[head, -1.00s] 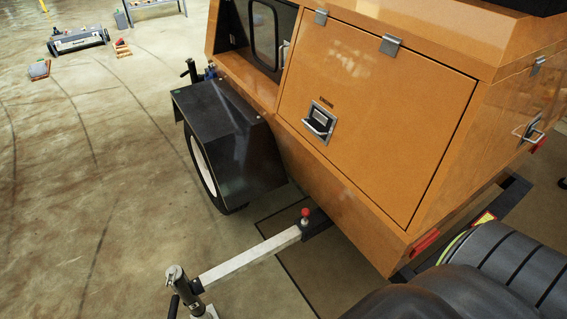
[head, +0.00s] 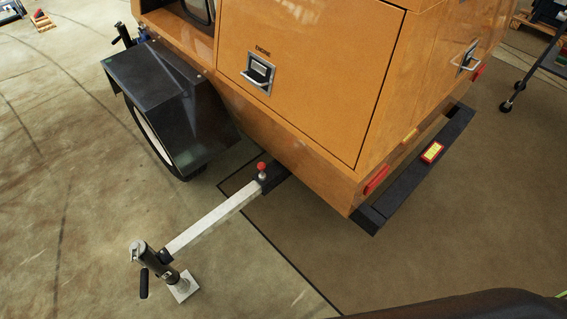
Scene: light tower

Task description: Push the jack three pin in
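An outrigger jack (head: 158,266) stands on the floor at lower left in the head view, with a black crank handle and a square foot plate (head: 185,287). A pale square arm (head: 215,218) joins it to the orange light tower trailer (head: 305,75). A pin with a red knob (head: 261,167) stands upright at the black socket (head: 274,178) where the arm meets the trailer. I cannot tell how deep the pin sits. Neither of my grippers shows in the head view.
A black fender (head: 165,105) and wheel are left of the arm. A black rear bumper (head: 415,185) sticks out at the trailer's right. A dark wheeled stand (head: 530,75) is at upper right. The floor around the jack is clear.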

